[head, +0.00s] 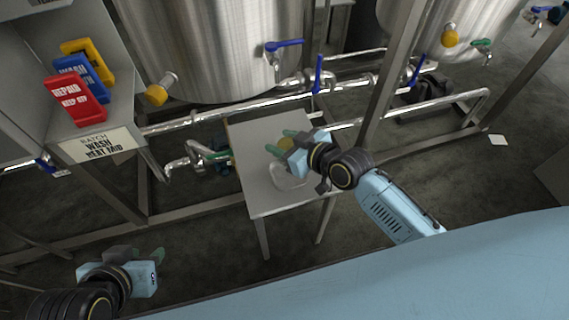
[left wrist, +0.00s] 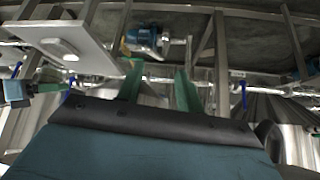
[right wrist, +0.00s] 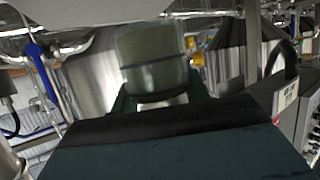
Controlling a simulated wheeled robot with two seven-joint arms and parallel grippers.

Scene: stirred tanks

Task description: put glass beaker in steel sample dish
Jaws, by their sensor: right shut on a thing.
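My right gripper (head: 280,144) is shut on the glass beaker (right wrist: 152,62), which stands between its fingers in the right wrist view. In the head view the beaker is mostly hidden by the hand and fingers. The shallow steel sample dish (head: 291,178) sits on the small table, just below my right gripper in the picture; it also shows in the left wrist view (left wrist: 62,48). The beaker appears above the table, apart from the dish. My left gripper (head: 152,256) is open and empty, low at the left, away from the table; its fingers show apart in the left wrist view (left wrist: 159,88).
The small grey table (head: 265,200) has bare surface around the dish. Pipes and a blue-handled valve (head: 318,75) run behind it, below the steel tanks (head: 205,45).

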